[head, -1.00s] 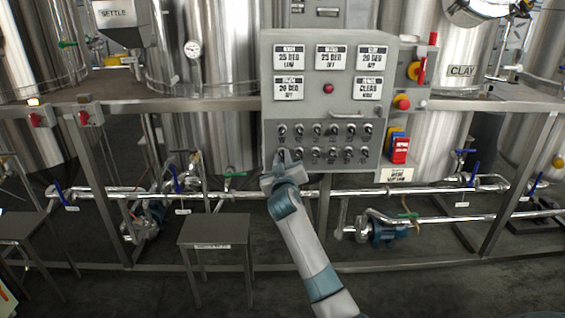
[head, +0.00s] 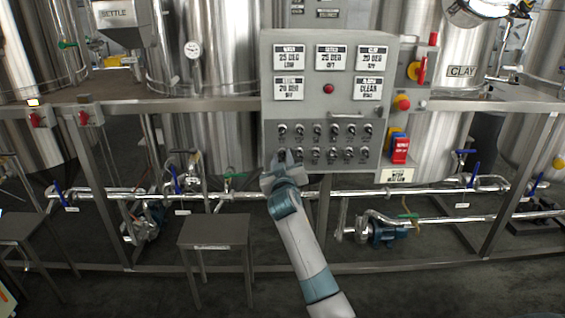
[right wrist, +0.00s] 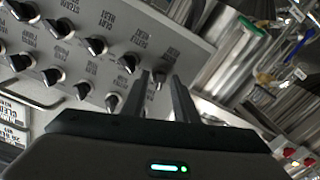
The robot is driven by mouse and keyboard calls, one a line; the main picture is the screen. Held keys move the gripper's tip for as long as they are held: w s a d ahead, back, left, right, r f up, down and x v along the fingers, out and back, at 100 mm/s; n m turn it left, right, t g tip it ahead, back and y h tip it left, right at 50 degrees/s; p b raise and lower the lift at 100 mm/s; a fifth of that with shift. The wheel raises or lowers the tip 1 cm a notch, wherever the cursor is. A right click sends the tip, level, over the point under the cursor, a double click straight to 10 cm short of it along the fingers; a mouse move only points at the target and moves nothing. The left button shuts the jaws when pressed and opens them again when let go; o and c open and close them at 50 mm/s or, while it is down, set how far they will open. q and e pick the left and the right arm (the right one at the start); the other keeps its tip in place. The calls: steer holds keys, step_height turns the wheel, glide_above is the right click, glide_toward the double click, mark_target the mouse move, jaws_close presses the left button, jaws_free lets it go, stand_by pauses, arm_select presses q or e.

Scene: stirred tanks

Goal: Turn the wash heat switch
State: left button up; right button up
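A grey control panel (head: 391,110) carries two rows of black knob switches under its displays. My right gripper (head: 284,156) is at the lower left corner of the panel, in front of the leftmost switch of the lower row and largely hiding it. In the right wrist view that end switch (right wrist: 158,82) sits between the two fingertips of the gripper (right wrist: 159,77). The fingers are apart, with a narrow gap around the switch; contact is not clear. The switch labels are too blurred to read for sure. My left gripper is not in view.
Neighbouring switches (right wrist: 128,63) sit close beside the fingers. A red emergency button (head: 403,103) and red tag (head: 400,150) are at the panel's right. A horizontal pipe (head: 345,193) runs below the panel. A dark stool (head: 214,232) stands at lower left.

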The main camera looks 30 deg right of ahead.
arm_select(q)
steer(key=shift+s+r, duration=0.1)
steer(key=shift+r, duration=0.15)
arm_select(e)
steer(key=v, duration=1.7)
steer(key=shift+a, duration=0.25)
steer(key=shift+s+f, duration=0.1)
